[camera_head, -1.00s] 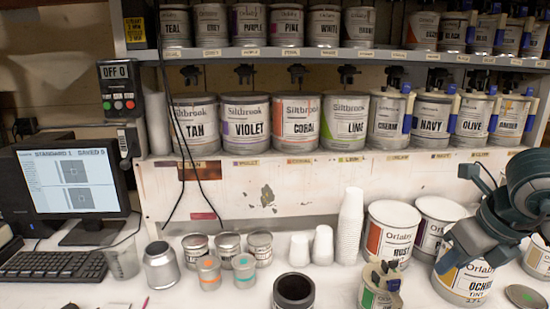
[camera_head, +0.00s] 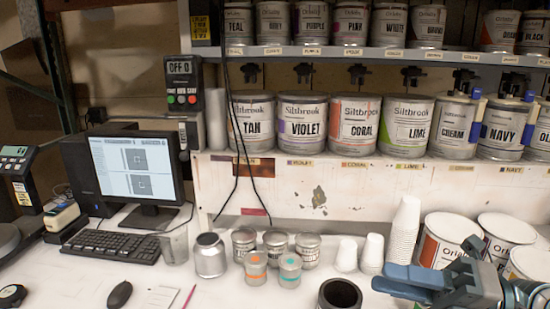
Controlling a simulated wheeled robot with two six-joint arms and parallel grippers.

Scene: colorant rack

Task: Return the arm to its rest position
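My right gripper (camera_head: 392,280) reaches in from the lower right corner, its blue-grey fingers pointing left above the counter. The two fingers lie close together in this view, and I cannot tell whether they are open or shut. I see nothing held between them. The gripper and its arm cover part of the large Orlaby cans (camera_head: 449,236) at the right. A dark open-topped can (camera_head: 339,294) stands just left of the fingertips, apart from them in the picture. My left gripper is not in view.
Small tins (camera_head: 289,268) and stacked white cups (camera_head: 404,232) stand on the white counter. Silver Siltbrook cans (camera_head: 356,128) line the shelf above. A monitor (camera_head: 134,172), keyboard (camera_head: 102,246), mouse (camera_head: 119,294) and scale display (camera_head: 14,165) are at the left.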

